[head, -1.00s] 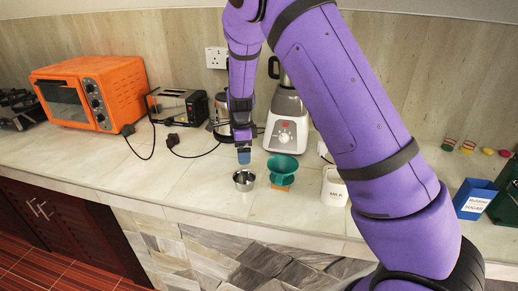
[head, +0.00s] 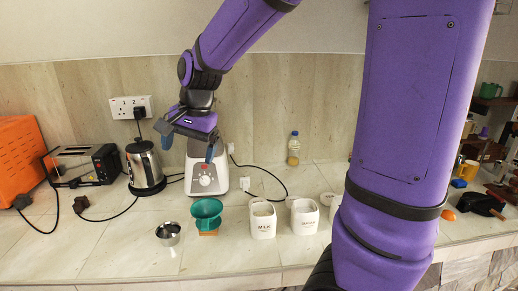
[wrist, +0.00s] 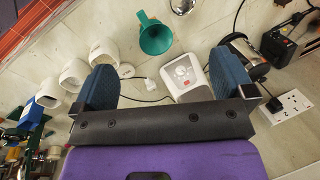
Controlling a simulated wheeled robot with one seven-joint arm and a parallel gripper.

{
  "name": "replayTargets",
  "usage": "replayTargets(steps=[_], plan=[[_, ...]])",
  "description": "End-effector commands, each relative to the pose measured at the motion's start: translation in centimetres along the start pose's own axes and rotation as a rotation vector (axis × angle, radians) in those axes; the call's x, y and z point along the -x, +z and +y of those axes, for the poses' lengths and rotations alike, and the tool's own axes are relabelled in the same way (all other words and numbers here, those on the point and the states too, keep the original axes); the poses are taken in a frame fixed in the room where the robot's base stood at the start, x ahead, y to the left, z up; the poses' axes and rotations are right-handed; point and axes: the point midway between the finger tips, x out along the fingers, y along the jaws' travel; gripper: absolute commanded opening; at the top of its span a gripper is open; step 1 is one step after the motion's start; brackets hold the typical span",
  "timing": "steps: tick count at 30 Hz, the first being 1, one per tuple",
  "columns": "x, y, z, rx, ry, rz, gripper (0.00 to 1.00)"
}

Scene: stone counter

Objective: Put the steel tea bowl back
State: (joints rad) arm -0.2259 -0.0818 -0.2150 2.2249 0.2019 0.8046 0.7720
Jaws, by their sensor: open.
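The steel tea bowl (head: 168,233) stands upright on the counter near its front edge, just left of the green funnel-shaped cup. Part of it shows at the top edge of the wrist view (wrist: 182,5). My gripper (head: 188,142) is raised well above the counter, in front of the blender, with its fingers spread. In the wrist view the gripper (wrist: 166,80) is open and nothing is between its fingers. It is apart from the bowl. The inside of the bowl is too small to make out.
The green cup (head: 207,214) sits on a wooden base. White canisters (head: 262,219) stand to its right. Behind are the blender base (head: 206,176), steel kettle (head: 145,166) and toaster (head: 84,164). Cords run across the counter. The counter front left of the bowl is clear.

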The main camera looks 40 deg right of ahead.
Motion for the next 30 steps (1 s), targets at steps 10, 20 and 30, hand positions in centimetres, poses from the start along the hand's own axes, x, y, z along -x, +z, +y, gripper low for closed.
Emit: replayTargets(steps=[10,20,30], plan=[[7.4,5.4,7.7,0.455,-0.053,0.126,1.00],[10.1,10.1,14.3,0.824,0.001,0.278,1.00],[10.3,11.2,15.9,0.920,0.034,0.316,1.00]])
